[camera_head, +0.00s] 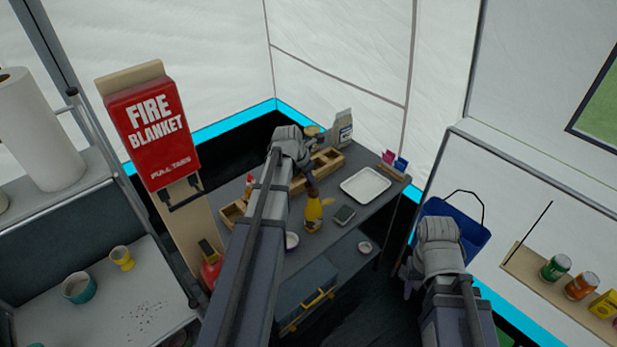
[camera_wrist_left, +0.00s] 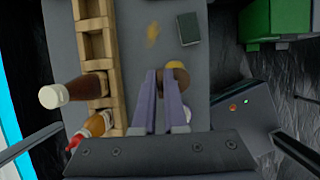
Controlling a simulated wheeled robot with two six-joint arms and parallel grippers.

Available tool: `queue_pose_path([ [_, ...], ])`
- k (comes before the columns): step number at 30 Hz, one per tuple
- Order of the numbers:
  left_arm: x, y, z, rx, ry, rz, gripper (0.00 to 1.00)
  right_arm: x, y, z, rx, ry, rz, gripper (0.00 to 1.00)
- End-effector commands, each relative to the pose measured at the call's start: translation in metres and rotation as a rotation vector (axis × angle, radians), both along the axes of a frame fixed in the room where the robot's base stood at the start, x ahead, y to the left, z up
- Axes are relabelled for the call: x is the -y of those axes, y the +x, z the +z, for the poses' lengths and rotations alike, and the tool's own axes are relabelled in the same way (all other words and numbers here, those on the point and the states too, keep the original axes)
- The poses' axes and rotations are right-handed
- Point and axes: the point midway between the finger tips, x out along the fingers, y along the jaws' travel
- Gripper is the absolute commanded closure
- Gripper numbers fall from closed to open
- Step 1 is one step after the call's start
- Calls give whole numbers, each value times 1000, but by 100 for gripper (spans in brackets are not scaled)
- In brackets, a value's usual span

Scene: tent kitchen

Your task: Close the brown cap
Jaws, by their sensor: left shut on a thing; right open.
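A yellow bottle (camera_head: 313,216) with a brown cap stands on the grey table. In the head view, my left gripper (camera_head: 308,182) reaches down from above to the bottle's top. In the left wrist view, the two fingers of my left gripper (camera_wrist_left: 159,76) are close together at the brown cap (camera_wrist_left: 181,76), shut on it. The fingers hide part of the cap, so I cannot tell how it sits on the bottle's neck. My right gripper (camera_head: 437,240) is open, away from the table in front of a blue bucket; its fingers are mostly hidden.
A wooden divided box (camera_head: 325,160) and a white tray (camera_head: 365,187) lie on the table (camera_head: 350,235). A dark small block (camera_head: 344,214) lies near the bottle. A blue bucket (camera_head: 468,222) is at the right.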

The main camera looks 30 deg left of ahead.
Motion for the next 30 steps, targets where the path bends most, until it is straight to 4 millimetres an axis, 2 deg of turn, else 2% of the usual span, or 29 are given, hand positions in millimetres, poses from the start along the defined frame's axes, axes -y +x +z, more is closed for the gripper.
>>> queue_pose_path([
  [1,5,-5,-2,11,33,-4,100,0,0,-2,0,0,0,50],
  [15,16,-8,-6,128,323,-2,100,0,0,-21,0,0,-1,50],
  [30,18,-9,-4,164,416,1,100,0,0,-28,0,0,-1,50],
])
